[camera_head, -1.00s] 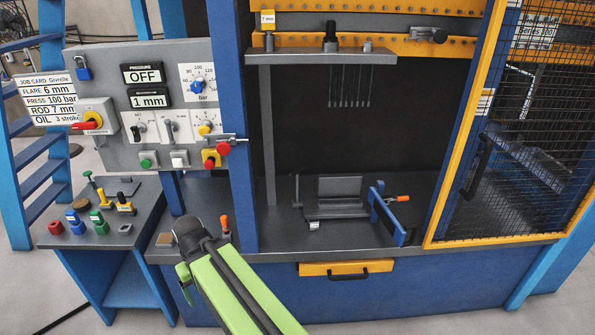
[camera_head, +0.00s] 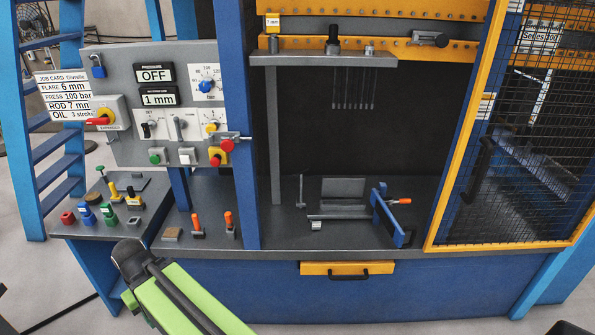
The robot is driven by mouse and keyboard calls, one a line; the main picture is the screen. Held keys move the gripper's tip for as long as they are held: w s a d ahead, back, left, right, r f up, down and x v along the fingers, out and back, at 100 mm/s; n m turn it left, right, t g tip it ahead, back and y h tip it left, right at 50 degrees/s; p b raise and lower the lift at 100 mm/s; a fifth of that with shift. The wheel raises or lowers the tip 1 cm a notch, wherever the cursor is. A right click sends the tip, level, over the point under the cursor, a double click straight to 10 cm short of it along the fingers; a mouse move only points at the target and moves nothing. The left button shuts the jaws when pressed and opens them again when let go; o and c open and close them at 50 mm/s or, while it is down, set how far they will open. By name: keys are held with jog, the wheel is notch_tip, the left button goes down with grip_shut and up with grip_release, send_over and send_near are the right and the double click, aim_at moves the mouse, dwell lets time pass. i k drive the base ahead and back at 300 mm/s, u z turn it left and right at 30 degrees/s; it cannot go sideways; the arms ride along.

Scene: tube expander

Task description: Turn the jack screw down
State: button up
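I cannot tell for certain which part is the jack screw. A clamp-like blue bracket (camera_head: 388,222) with an orange-tipped handle (camera_head: 400,201) stands on the grey bench at the right. A grey plate fixture (camera_head: 343,193) lies beside it on the left. Two upright orange-handled levers, a left one (camera_head: 196,223) and a right one (camera_head: 230,222), stand at the bench's left end. My green arm reaches in from the bottom, its dark joint in front of the lower left bench edge. My gripper is hidden behind the arm, and no fingertips show.
The control panel (camera_head: 120,65) with displays, knobs and buttons stands at left. A side table (camera_head: 75,230) holds several small coloured parts. A blue post (camera_head: 240,175) separates the panel from the press opening. A yellow-framed mesh door (camera_head: 520,130) is at right, and a drawer (camera_head: 347,268) below.

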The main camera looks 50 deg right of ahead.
aim_at(307, 169)
jog(key=u, duration=0.1)
jog(key=k, duration=1.4)
jog(key=z, duration=0.35)
jog(key=i, duration=1)
jog(key=z, duration=0.1)
